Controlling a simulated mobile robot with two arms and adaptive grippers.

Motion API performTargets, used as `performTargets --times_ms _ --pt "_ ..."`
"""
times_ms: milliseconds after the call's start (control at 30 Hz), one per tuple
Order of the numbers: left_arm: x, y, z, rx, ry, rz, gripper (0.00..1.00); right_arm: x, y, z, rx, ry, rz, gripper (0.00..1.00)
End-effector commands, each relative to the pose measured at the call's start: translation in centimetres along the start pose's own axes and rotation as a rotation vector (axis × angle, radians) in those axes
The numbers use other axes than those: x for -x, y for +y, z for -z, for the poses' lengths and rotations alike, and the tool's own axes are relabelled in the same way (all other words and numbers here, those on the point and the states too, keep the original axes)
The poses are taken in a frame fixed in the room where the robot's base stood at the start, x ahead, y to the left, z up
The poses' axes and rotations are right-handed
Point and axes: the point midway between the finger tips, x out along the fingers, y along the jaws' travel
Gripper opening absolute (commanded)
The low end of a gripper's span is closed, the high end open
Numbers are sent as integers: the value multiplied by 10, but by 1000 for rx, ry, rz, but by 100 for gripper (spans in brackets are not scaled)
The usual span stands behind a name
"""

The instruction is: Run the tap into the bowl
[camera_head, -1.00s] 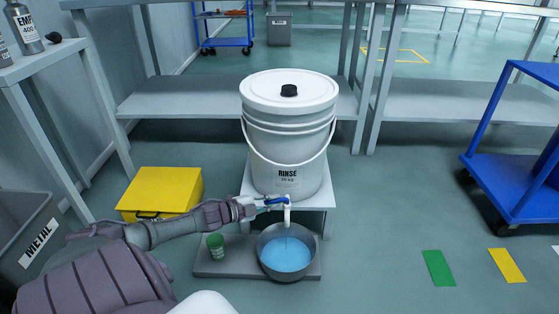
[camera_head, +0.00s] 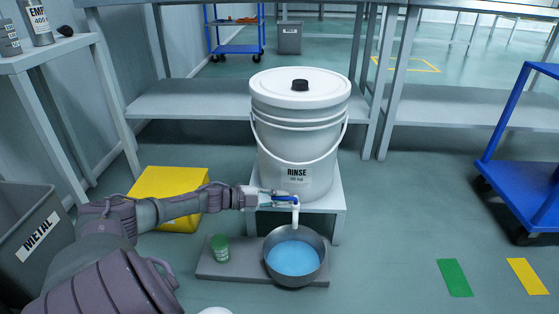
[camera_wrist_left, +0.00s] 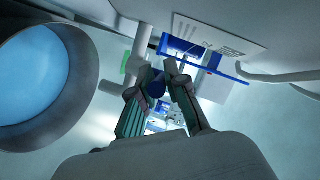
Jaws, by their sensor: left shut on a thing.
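The white RINSE bucket (camera_head: 297,150) stands on a low white stand. Its white tap (camera_head: 296,213) juts from the lower front, with a blue handle (camera_head: 284,198). A grey bowl (camera_head: 318,268) sits below the spout and holds blue liquid (camera_head: 293,257). I cannot make out a stream between spout and liquid. My left gripper (camera_head: 275,197) is shut on the tap handle from the left. In the left wrist view the fingers (camera_wrist_left: 160,90) are around a blue piece (camera_wrist_left: 155,86), and the bowl (camera_wrist_left: 85,75) shows at left.
A green container (camera_head: 219,247) stands left of the bowl on a grey slab (camera_head: 238,270). A yellow box (camera_head: 180,187) lies behind my left arm, and a METAL bin (camera_head: 35,240) is at left. A blue cart (camera_head: 530,170) stands at right.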

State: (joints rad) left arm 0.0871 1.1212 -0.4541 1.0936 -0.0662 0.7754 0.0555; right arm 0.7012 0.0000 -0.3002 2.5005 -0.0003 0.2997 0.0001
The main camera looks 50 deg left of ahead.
Motion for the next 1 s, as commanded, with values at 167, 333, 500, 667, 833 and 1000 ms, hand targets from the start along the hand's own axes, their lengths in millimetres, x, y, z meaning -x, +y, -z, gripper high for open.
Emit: performTargets --times_ms 167,333,500,667,833,1000 --pt "0 2 0 1 2 -2 39 0 0 0 0 0 0 31" --pt "0 1 0 0 1 0 39 0 0 0 0 1 0 31" --pt "2 1 0 0 0 0 39 1 0 -1 0 -4 -1 31" --pt "17 2 -1 2 -3 -3 39 1 0 -1 0 -3 -1 31" --pt "47 3 -1 2 -4 -7 39 0 0 -1 0 -2 -1 31" --pt "76 3 -1 3 -2 -6 39 0 0 0 0 -1 -1 31"
